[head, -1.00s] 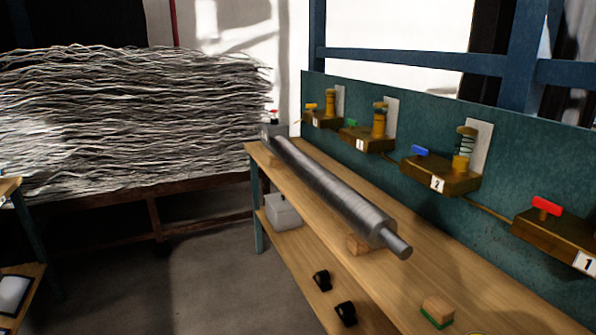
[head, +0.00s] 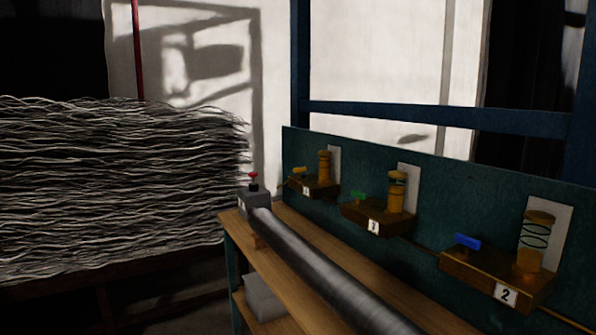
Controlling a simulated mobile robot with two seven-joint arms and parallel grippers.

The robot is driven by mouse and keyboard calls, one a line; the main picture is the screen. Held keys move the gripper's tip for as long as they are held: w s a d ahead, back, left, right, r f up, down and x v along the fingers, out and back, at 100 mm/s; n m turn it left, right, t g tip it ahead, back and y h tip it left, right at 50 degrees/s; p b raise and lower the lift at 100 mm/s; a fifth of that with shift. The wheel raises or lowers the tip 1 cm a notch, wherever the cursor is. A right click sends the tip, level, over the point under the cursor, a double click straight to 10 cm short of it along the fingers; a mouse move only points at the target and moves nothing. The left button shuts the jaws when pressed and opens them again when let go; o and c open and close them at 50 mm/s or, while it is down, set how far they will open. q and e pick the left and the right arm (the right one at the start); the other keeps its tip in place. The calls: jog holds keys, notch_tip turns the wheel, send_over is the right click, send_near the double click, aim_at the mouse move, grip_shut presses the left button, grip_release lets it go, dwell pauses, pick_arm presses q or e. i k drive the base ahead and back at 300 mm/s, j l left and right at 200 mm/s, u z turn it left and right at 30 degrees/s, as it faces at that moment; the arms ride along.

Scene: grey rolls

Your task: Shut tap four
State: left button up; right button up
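Three brown tap blocks stand in a row along a green panel. The farthest block (head: 318,188) has a yellow handle (head: 298,171), a brass cylinder (head: 324,165) and a label too small to read surely. The middle block (head: 378,218), labelled 3, has a green handle (head: 358,196). The nearest block (head: 490,277), labelled 2, has a blue handle (head: 467,241). I cannot tell whether the yellow handle is open or shut. Neither of my grippers is in view.
A long grey roll (head: 310,268) lies on the wooden bench (head: 270,265) before the taps. A grey box (head: 253,200) with a red knob (head: 253,175) stands at the bench's far end. The green panel (head: 430,190) rises behind. A stack of wavy grey strands (head: 110,190) is at left.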

aim_at(299, 170)
jog(key=i+j, duration=0.6)
jog(key=i+j+z, duration=0.15)
jog(key=i+j, duration=0.95)
jog(key=j, duration=0.25)
